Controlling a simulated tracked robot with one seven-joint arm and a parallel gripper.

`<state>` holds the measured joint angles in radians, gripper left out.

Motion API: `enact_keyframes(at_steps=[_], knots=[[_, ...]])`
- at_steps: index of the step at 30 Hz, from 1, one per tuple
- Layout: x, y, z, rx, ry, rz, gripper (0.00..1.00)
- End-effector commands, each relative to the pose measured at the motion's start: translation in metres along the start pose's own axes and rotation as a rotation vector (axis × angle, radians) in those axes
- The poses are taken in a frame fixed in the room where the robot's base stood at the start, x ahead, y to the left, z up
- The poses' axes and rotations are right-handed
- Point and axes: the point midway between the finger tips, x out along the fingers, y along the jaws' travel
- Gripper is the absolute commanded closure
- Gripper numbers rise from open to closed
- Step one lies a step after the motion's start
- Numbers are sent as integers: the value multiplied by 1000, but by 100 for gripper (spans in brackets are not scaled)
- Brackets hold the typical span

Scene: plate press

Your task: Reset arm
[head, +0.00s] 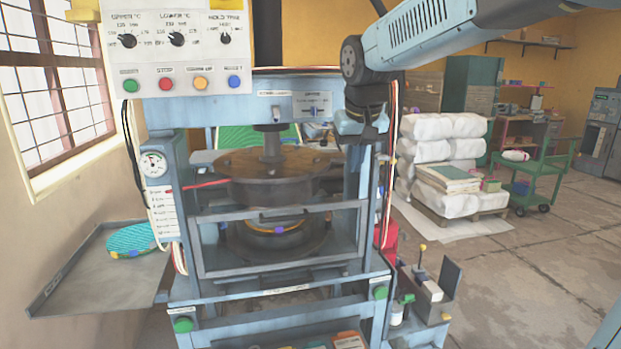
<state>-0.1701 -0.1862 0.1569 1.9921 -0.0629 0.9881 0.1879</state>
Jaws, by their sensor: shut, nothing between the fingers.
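My gripper (364,130) hangs at the end of my blue-grey arm, which reaches in from the upper right. It points down in front of the right post of the light-blue plate press (355,210). It is shut and holds nothing; its fingertips are small and dark here. The upper platen (270,180) of the press is a round dark block above a lower platen (275,250), with a gap between them. A barred guard frame (280,268) crosses the front of the lower platen.
A control panel (180,75) with knobs and coloured buttons stands at the upper left. A side tray (85,285) holds a teal patterned item (130,240). A small caddy (430,290) stands right of the press. Stacked white sacks (440,128) stand behind; the right floor is mostly clear.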

Motion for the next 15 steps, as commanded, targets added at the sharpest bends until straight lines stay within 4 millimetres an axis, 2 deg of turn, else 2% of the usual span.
enact_keyframes(at_steps=[1,6,15], knots=[[-7,11,15,11,11,7,100],[-19,44,64,47,40,23,100],[-26,86,157,110,90,42,100]])
